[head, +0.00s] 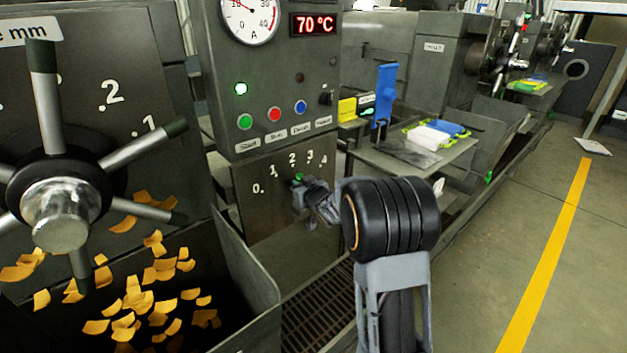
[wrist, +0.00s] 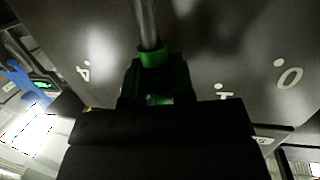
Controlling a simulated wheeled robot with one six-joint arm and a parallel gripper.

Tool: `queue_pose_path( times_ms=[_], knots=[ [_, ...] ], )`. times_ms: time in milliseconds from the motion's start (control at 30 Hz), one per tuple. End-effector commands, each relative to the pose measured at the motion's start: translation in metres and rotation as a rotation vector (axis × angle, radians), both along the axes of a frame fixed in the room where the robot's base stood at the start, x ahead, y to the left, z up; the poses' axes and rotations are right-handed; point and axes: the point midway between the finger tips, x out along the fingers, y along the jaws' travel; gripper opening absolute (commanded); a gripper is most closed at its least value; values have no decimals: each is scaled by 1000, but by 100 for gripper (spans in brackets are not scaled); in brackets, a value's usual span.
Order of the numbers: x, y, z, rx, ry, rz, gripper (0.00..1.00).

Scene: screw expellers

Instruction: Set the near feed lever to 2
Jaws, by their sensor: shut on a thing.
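The near feed lever (wrist: 147,22) is a metal rod with a green grip (wrist: 155,57). It sits on the dark panel (head: 262,215) with the scale 0 to 4. My gripper (head: 299,182) is shut on the lever's green end, which shows in the head view just below the 2 (head: 292,158). In the wrist view my gripper (wrist: 158,85) has a finger on each side of the grip. The 4 (wrist: 83,70), 1 (wrist: 229,97) and 0 (wrist: 290,76) show there. The 2 and 3 are hidden there; most of the lever is hidden in the head view.
A spoked handwheel (head: 62,205) and a bin (head: 247,285) with yellow flakes are at the left. Coloured buttons (head: 274,114) and a 70 °C display (head: 315,25) sit above the scale. A small table (head: 400,165) stands to the right.

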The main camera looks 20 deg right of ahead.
Motion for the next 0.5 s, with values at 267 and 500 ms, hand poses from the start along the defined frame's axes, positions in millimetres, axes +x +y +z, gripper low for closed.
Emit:
queue_pose_path(
  times_ms=[267,500],
  knots=[
    [2,9,0,29,10,20,0],
    [2,9,-1,30,11,20,0]
  ],
)
